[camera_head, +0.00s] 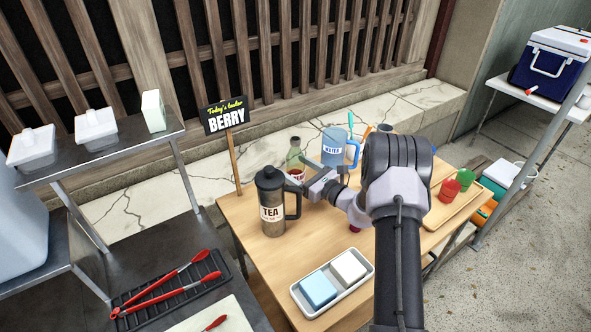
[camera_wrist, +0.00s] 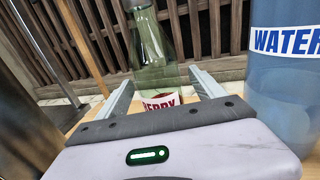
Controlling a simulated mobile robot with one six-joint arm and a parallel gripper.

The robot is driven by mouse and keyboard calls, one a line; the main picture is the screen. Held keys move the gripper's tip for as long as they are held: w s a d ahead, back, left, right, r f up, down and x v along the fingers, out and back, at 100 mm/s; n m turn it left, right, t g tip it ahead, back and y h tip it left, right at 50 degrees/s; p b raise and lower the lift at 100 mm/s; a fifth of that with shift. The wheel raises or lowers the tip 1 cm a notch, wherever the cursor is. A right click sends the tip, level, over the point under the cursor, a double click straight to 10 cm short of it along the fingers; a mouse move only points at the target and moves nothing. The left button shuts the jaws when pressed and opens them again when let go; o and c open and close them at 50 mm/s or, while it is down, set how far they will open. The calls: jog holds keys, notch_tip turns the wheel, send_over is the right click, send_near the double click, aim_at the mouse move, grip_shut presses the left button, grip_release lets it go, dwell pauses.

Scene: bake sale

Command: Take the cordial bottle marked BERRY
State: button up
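The BERRY cordial bottle (camera_head: 294,157) is green, clear glass with a red-and-white label, standing upright on the wooden table. In the wrist view the bottle (camera_wrist: 153,45) is straight ahead, its label partly hidden by my gripper's body. My gripper (camera_head: 314,177) is close to the bottle, on its right and near side. In the wrist view my gripper (camera_wrist: 163,85) is open, with one finger at each side of the bottle in the picture. I see no contact; how far the fingers reach around it I cannot tell.
A blue WATER jug (camera_head: 335,147) stands close on the right, and a dark TEA flask (camera_head: 272,214) on the left. A sign reading BERRY (camera_head: 226,117) is behind the flask. A white tray (camera_head: 306,309) with two blocks lies in front. A wooden tray (camera_head: 436,220) with cups is right.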

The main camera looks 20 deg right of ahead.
grip_shut()
